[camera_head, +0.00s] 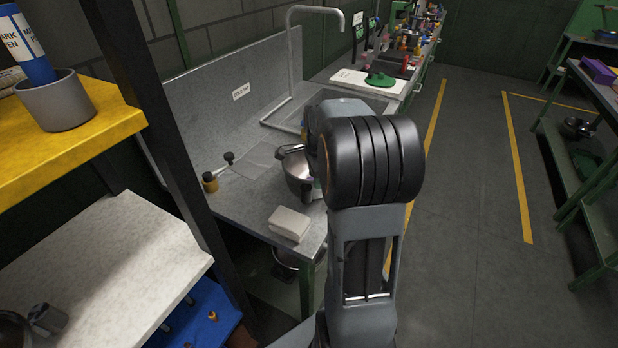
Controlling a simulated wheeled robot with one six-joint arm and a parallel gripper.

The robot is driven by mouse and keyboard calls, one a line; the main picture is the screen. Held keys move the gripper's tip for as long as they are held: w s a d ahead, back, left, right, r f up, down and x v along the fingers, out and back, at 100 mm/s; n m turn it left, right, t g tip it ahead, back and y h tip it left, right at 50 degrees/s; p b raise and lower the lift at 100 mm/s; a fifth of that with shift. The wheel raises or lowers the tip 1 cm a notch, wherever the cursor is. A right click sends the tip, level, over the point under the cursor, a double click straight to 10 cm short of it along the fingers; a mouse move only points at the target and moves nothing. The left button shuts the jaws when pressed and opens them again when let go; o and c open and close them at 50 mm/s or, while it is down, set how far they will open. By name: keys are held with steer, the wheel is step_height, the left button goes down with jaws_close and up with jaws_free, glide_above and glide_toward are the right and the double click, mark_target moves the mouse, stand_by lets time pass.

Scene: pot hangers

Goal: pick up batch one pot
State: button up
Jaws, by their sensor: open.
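A shiny metal pot (297,178) stands on the grey bench beside the sink, partly hidden behind my arm. A dark part, perhaps its handle, shows at its upper left edge. No batch label can be read on it, so I cannot tell whether it is the batch one pot. Another metal pot (292,257) is in shadow below the bench. My arm fills the middle of the view, its black-ribbed joint in front of the bench. My gripper is hidden behind the arm, and I cannot see whether it touches the pot.
A pale block (289,224) lies near the bench's front corner. A brush-like tool (211,182) lies at left. A tall tap (296,60) rises behind. A dark post (165,140) and yellow shelf (95,125) stand close at left.

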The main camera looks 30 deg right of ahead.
steer(key=shift+f, duration=0.75)
jaws_close()
stand_by(0.9)
